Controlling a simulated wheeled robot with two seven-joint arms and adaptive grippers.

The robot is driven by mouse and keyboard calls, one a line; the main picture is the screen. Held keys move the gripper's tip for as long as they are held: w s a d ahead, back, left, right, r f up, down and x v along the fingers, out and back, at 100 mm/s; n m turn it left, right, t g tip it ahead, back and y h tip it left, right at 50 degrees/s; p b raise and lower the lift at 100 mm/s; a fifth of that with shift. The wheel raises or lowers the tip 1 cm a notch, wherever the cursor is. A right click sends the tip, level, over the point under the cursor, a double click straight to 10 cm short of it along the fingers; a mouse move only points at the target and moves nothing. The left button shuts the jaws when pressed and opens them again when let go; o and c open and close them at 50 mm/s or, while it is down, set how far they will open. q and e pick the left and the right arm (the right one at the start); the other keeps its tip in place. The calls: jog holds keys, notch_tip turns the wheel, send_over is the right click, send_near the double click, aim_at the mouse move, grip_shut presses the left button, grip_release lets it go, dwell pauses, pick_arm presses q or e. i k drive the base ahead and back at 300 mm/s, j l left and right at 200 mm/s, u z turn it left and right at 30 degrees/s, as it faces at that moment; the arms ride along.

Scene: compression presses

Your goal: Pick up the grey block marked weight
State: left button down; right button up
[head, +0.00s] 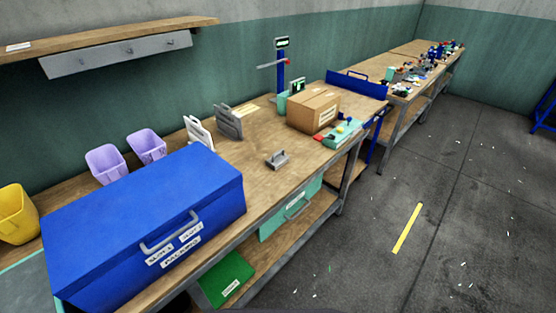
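A small grey block (277,159) with a raised bar or handle on top lies on the wooden workbench (255,183), right of the blue box and close to the bench's front edge. I cannot read any marking on it at this size, so I cannot tell if it says weight. A larger grey upright piece (229,122) with a slot-like handle stands behind it to the left, beside a similar white one (198,132). Neither of my grippers is in view.
A large blue box (150,215) with a front handle fills the bench's left end. A cardboard box (313,109) and teal tray (342,134) stand right of the block. Purple bins (105,163) are at the back. Bare wood surrounds the block; open floor (420,185) lies right.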

aim_at(279, 158)
jog(key=i+l+u, duration=0.25)
jog(key=l+u, duration=0.25)
jog(key=l, duration=0.2)
jog(key=i+l+u, duration=0.1)
jog(key=l+u, duration=0.15)
jog(key=l, duration=0.1)
